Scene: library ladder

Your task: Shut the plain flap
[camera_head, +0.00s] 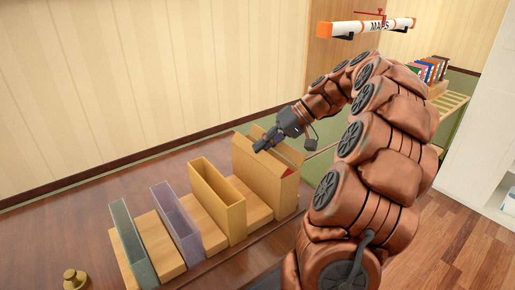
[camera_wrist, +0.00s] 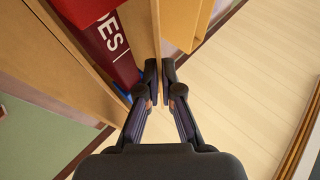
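A tan upright box (camera_head: 262,178) stands at the right end of the row on the table. A plain tan flap (camera_head: 290,153) sticks out from its top, standing open; I cannot tell which flap the task means. My gripper (camera_head: 262,146) is at the top of this box. In the wrist view my gripper's fingertips (camera_wrist: 160,72) are nearly together beside a thin tan panel edge; whether the panel lies between them is unclear. A tan panel (camera_wrist: 184,22) also shows right of the fingers. A dark red item with white letters (camera_wrist: 112,38) shows beside them.
Left of the box stand a yellow open holder (camera_head: 218,200), a purple one (camera_head: 177,222) and a green one (camera_head: 132,245), with wooden blocks between. A brass weight (camera_head: 74,279) is at the front left. A wall runs behind the table (camera_head: 50,238).

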